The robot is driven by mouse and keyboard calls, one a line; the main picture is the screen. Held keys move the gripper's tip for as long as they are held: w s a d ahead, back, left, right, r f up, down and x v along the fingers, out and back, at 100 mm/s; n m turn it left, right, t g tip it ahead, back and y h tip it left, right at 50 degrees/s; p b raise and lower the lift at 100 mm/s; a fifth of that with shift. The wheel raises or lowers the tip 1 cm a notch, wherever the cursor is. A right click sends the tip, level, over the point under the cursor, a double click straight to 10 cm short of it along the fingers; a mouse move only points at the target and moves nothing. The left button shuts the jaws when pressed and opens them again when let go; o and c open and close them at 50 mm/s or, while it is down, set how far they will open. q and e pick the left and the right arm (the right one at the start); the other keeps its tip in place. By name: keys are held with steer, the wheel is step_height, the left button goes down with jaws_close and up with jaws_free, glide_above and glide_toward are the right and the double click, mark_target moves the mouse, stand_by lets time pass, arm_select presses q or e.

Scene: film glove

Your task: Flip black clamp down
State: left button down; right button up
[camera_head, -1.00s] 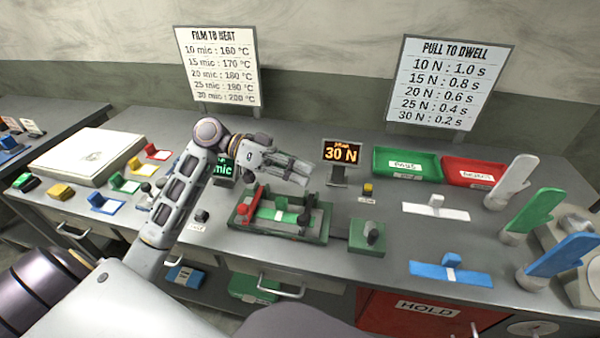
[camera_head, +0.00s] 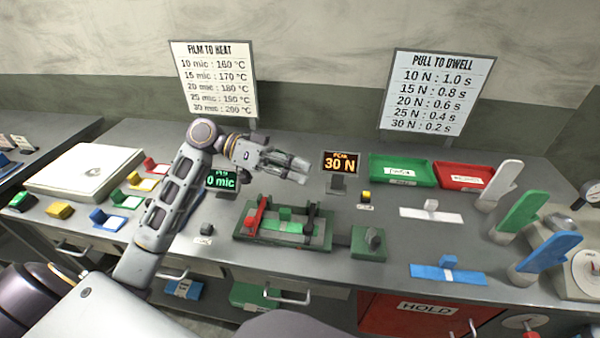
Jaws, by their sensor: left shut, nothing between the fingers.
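The green fixture (camera_head: 241,237) sits on the grey bench in the middle of the head view. A red clamp (camera_head: 258,214) is at its left side and the black clamp (camera_head: 309,220) at its right side. Both look laid across the fixture from back to front, though I cannot tell whether the black one is fully down. A bright green strip (camera_head: 284,226) lies between them. My left gripper (camera_head: 301,172) is shut and empty, above and behind the fixture, apart from the black clamp. My right gripper is not in view.
A 30 N display (camera_head: 341,162) stands right of my left gripper, and a mic display (camera_head: 221,181) beside my forearm. A green block with a dark knob (camera_head: 370,243) is right of the fixture. Green (camera_head: 400,184) and red trays (camera_head: 462,187) stand behind. Upright paddles line the right.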

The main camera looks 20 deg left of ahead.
arm_select(q)
steer(key=s+b+v, duration=0.1)
steer(key=v, duration=0.7)
steer(key=shift+a, duration=0.25)
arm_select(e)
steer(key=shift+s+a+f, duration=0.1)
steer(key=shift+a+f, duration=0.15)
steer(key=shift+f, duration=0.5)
arm_select(q)
steer(key=shift+r, duration=0.1)
steer(key=shift+r, duration=0.1)
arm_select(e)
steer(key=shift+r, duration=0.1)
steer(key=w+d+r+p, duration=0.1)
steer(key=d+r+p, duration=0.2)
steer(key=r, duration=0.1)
arm_select(q)
step_height(320, 180, up, 10)
steer(key=p, duration=0.6)
steer(key=shift+f, duration=0.2)
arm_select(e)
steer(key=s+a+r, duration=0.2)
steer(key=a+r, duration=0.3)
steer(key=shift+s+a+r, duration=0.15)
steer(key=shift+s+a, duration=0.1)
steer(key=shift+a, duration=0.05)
